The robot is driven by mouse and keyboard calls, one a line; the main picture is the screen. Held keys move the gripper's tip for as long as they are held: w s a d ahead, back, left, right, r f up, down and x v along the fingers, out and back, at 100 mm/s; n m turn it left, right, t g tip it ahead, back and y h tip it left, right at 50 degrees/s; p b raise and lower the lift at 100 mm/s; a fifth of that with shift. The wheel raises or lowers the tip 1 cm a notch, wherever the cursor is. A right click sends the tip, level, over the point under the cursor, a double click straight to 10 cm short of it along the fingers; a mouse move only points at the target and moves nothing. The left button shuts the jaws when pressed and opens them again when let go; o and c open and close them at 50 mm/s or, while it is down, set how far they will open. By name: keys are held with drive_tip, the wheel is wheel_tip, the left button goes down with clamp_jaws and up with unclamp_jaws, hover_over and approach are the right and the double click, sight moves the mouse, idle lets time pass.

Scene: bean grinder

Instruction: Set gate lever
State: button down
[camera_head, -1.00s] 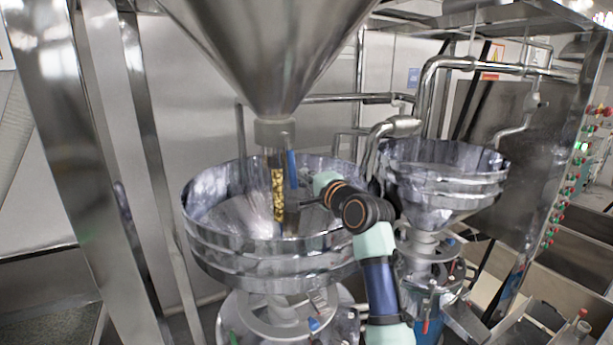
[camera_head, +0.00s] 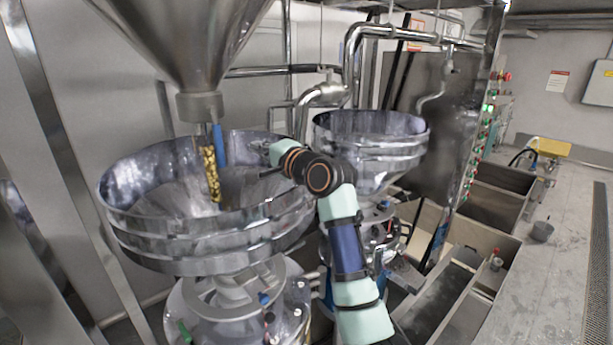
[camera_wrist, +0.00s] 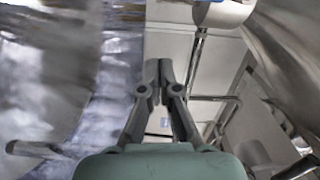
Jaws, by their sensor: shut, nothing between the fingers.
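A blue lever-like strip (camera_head: 219,145) hangs beside the outlet collar (camera_head: 200,106) of the large steel hopper (camera_head: 180,40). Beans (camera_head: 210,172) show in a clear tube below the collar, and the strip hangs down on the tube's right. My gripper (camera_wrist: 158,70) is shut and empty in the wrist view, its dark fingertips together. In the head view, my arm's end is to the right of the blue strip, apart from it, over the wide bowl; the fingertips are hard to make out there. A small blue piece (camera_wrist: 207,2) shows at the wrist view's top edge; I cannot tell if it is the lever.
The wide steel bowl (camera_head: 205,237) stands below the outlet. A second bowl (camera_head: 372,150) stands behind my arm, with bent pipes (camera_head: 355,50) above. A steel post (camera_head: 50,150) rises at the left. Open floor (camera_head: 570,240) lies at the far right.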

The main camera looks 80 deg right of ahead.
drive_tip(key=b+v, duration=0.2)
drive_tip(key=v, duration=1.5)
drive_tip(key=shift+s+b, duration=0.2)
drive_tip(key=shift+b, duration=0.1)
